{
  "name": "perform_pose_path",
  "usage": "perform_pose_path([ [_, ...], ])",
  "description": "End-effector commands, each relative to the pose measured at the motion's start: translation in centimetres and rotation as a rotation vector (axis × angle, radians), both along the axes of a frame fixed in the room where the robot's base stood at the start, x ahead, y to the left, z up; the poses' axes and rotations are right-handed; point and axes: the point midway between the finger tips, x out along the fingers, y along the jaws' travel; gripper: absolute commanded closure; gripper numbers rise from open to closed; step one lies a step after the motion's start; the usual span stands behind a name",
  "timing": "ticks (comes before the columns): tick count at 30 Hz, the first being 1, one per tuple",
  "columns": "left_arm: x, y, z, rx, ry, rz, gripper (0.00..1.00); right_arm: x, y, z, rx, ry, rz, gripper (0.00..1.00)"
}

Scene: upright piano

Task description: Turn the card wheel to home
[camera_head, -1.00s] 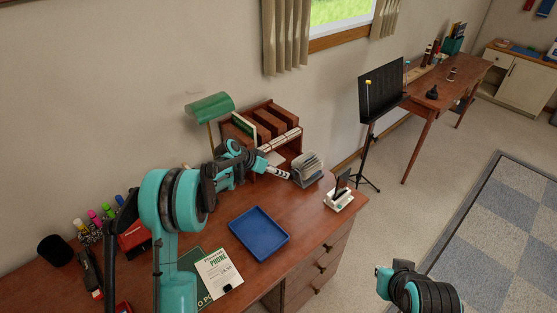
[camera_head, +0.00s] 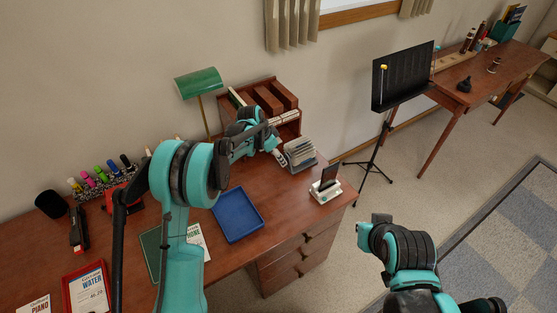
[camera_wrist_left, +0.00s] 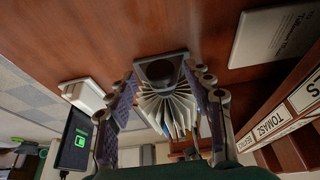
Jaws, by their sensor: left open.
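The card wheel (camera_head: 300,153), a rotary file with a fan of pale cards, stands on the desk near its back right. In the left wrist view the fan of cards (camera_wrist_left: 166,105) shows close up, with a dark base behind it. My left gripper (camera_head: 281,157) is open at the wheel's left side in the head view. In the wrist view its two fingers (camera_wrist_left: 168,84) lie on either side of the cards; I cannot tell whether they touch. The words on the cards are too small to read. My right arm shows at lower right, but its gripper does not.
A phone (camera_head: 329,176) on a white dock (camera_head: 324,193) stands right of the wheel. A wooden organizer (camera_head: 262,100) with labelled slots stands behind it. A blue tray (camera_head: 238,214) lies in front on the left. A green lamp (camera_head: 198,84) stands at the back.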

Motion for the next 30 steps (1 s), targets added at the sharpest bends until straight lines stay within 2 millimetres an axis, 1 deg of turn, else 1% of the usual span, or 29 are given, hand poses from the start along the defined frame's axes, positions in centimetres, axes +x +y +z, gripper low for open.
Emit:
perform_pose_path([
  [1, 0.2, -0.2, -0.8, 0.0, 0.0, 0.0, 0.48, 0.0, 0.0, -0.4, 0.0, 0.0, 0.0, 1.0],
  [5, 0.4, -0.5, -1.6, 0.0, 0.0, 0.001, 0.48, 0.0, 0.0, -0.6, 0.0, 0.0, 0.0, 1.0],
  [14, 0.5, -0.6, -1.8, 0.0, 0.001, 0.002, 0.48, 0.0, 0.0, -0.6, 0.0, 0.0, 0.0, 1.0],
  [15, 0.4, -0.6, -1.8, 0.0, 0.001, 0.002, 0.59, 0.0, 0.0, -0.6, 0.0, 0.0, 0.0, 1.0],
  [17, 0.4, -0.6, -1.8, 0.0, 0.001, 0.002, 0.75, 0.0, 0.0, -0.6, 0.0, 0.0, 0.0, 1.0],
  [18, 0.4, -0.6, -1.8, 0.0, 0.001, 0.002, 0.85, 0.0, 0.0, -0.6, 0.0, 0.0, 0.0, 1.0],
  [19, 0.5, -0.5, -1.8, 0.0, 0.001, 0.002, 0.93, 0.0, 0.0, -0.6, 0.0, 0.0, 0.0, 1.0],
  [20, 0.4, -0.6, -1.8, 0.0, 0.001, 0.002, 0.97, 0.0, 0.0, -0.6, 0.0, 0.0, 0.0, 1.0],
  [26, 0.6, -0.4, -1.8, -0.02, 0.03, 0.004, 0.97, 0.0, 0.0, -0.5, 0.0, 0.0, 0.0, 1.0],
  [30, 0.9, -0.2, -1.8, -0.103, 0.143, 0.005, 0.97, 0.0, 0.0, -0.3, 0.0, 0.0, 0.0, 1.0],
])
